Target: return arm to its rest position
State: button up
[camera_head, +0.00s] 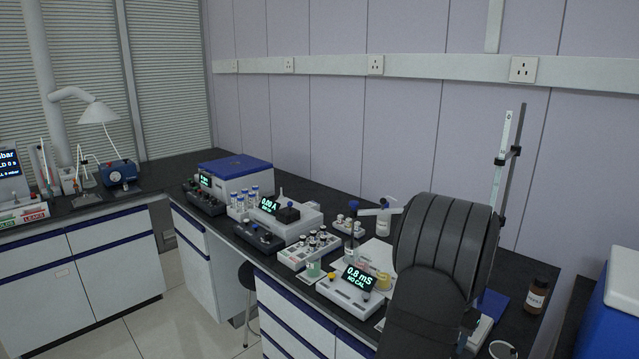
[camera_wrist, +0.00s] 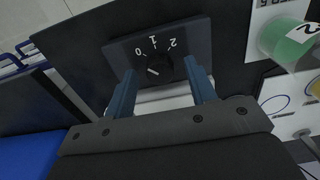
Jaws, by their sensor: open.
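My arm (camera_head: 445,245) stands over the right part of the bench in the head view, and my gripper is hidden behind it there. In the wrist view my gripper (camera_wrist: 160,72) is open, with its two blue-grey fingers apart. Nothing is visibly held. A dark plate (camera_wrist: 190,35) marked 0, 1 and 2 lies beyond the fingertips.
A conductivity meter (camera_head: 352,293), a vial rack (camera_head: 310,250) and a white device with a display (camera_head: 290,218) crowd the bench left of my arm. A brown bottle (camera_head: 537,296) and a blue-and-white box (camera_head: 615,305) stand right. A green-filled vial (camera_wrist: 285,38) is close in the wrist view.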

jog(key=shift+m, duration=0.5)
jog(key=shift+r, duration=0.4)
notch_tip(320, 180, up, 10)
jog(key=shift+f, duration=0.15)
